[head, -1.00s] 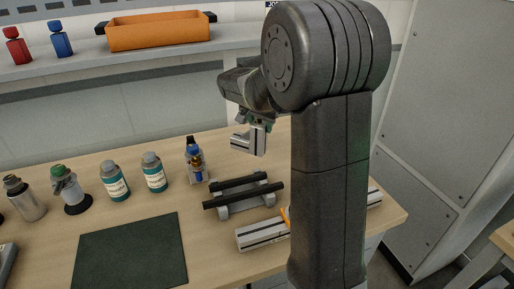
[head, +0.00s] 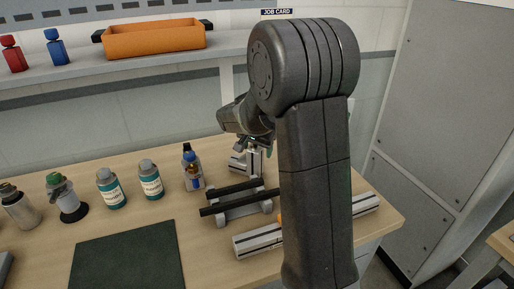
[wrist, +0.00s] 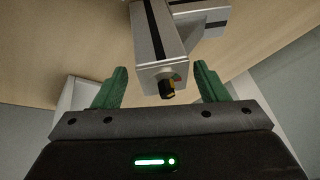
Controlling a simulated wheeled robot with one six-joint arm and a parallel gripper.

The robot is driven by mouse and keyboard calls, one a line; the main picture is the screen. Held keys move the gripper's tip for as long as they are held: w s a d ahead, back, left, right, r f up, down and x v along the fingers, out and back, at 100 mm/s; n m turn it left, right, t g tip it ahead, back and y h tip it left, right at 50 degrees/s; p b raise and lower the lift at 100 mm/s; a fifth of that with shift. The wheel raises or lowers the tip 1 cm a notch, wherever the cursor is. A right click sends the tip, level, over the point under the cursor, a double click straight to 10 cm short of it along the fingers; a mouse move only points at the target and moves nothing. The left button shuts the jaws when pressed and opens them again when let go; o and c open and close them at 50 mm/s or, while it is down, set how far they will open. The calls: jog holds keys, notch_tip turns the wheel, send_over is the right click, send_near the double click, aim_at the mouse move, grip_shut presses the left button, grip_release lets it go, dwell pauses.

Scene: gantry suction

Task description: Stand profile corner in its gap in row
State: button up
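The profile corner (head: 238,162) is a silver aluminium piece with dark slots. In the head view it is low at the table top behind the black-barred rack, partly hidden by my gripper (head: 256,145). The wrist view shows the corner (wrist: 158,40) with its near end between the green fingers of my gripper (wrist: 162,86). A narrow gap shows on each side, so the gripper looks open around it. A small black and yellow knob shows at that end. Whether the base rests flat on the table is hidden. A row of containers includes a blue-labelled bottle (head: 193,171) left of the corner.
The black-barred rack (head: 238,202) stands just in front of the corner. A long aluminium rail (head: 258,242) lies nearer, partly behind my arm. Teal bottles (head: 150,180) stand to the left. A dark mat (head: 128,255) is bare. An orange bin (head: 155,39) sits on the back shelf.

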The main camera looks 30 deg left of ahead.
jog(key=v, duration=1.2)
jog(key=shift+w, duration=0.1)
jog(key=x, duration=1.1)
jog(key=shift+f, duration=0.35)
notch_tip(320, 180, up, 3)
jog(key=shift+w+f, duration=0.1)
jog(key=shift+a+r, duration=0.1)
jog(key=shift+r, duration=0.3)
